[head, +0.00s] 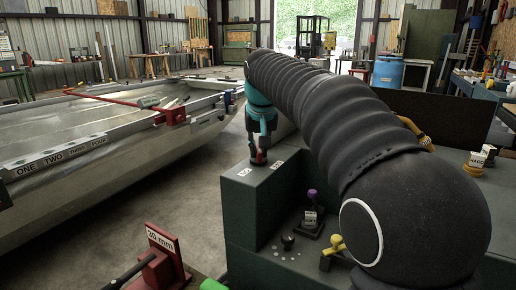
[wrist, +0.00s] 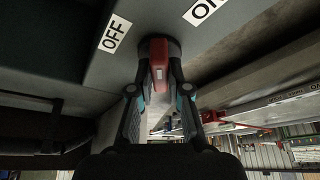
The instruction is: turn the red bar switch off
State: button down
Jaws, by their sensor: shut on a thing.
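The red bar switch (wrist: 158,52) sits on the top of a dark green box (head: 245,205). In the wrist view it stands between the two fingers of my gripper (wrist: 158,88), which are shut on it. An OFF label (wrist: 114,34) lies to the left of the switch and an ON label (wrist: 203,10) to the upper right. In the head view my gripper (head: 259,153) points down at the box, with the red bar small and partly hidden under it. I cannot tell exactly which label the bar points to.
Beside the switch are a purple-topped lever (head: 311,205), a black knob (head: 288,241) and a yellow handle (head: 335,244). A metal hull (head: 110,165) lies left, with bare floor between.

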jog(key=n+y, duration=0.1)
jog(key=n, duration=0.1)
jog(key=n+y, duration=0.1)
jog(key=n, duration=0.2)
jog(key=shift+w+d+g, duration=0.1)
jog(key=shift+d+g, duration=0.05)
jog(key=shift+g, duration=0.25)
jog(key=n+g+y, duration=0.1)
jog(key=n, duration=0.4)
jog(key=c, duration=1.1)
grip_release()
jog(key=shift+w+d+v, duration=0.15)
jog(key=shift+v, duration=2.85)
jog(key=shift+w+d+v, duration=0.1)
jog(key=shift+w+v, duration=0.05)
jog(key=shift+v, duration=2.85)
